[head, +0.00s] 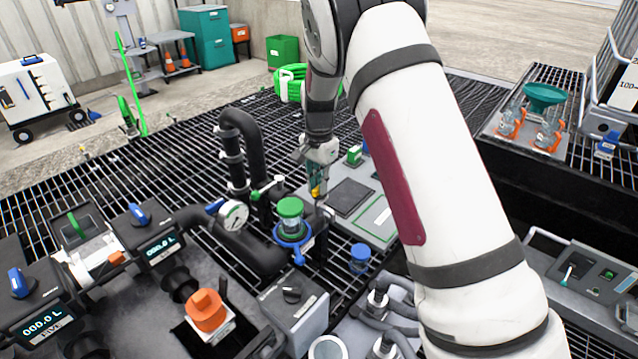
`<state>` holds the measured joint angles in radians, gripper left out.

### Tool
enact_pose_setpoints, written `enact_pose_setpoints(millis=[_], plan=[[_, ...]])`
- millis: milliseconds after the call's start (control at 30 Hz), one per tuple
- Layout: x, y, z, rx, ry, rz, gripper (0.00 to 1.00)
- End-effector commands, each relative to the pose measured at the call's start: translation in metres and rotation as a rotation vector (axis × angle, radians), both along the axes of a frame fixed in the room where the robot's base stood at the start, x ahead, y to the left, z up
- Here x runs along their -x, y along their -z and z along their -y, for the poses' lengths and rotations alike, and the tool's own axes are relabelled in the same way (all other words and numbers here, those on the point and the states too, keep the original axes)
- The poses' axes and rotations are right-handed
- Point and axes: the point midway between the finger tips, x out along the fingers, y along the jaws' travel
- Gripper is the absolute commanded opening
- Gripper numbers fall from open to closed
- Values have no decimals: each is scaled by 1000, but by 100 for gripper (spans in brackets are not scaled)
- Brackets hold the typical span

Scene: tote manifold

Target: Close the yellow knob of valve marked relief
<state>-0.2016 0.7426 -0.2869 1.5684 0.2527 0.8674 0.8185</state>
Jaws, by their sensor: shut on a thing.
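My gripper (318,188) points down near the middle of the view, just above and to the right of the green-capped sight glass. A small patch of yellow, the yellow knob (315,190), shows between its fingers, and the gripper is shut on it. Most of the knob and the valve body under it are hidden by the fingers. No "relief" marking is legible, and I cannot tell which way the knob is turned.
The sight glass (291,215) with its blue collar stands close to the gripper. Thick black pipes (240,130) rise to the left, with a round gauge (233,215). A grey panel (380,225) lies at right. A blue cap (360,257) stands in front.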

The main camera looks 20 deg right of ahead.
Motion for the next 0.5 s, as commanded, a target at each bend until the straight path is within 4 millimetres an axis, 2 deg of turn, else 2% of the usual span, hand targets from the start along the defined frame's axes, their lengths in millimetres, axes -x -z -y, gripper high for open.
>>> enact_pose_setpoints(millis=[167, 200, 267, 500], plan=[[0, 0, 0, -2, 3, 1, 0], [0, 0, 0, -2, 3, 1, 17], [0, 0, 0, -2, 3, 1, 31], [0, 0, 0, -1, 1, 0, 32]])
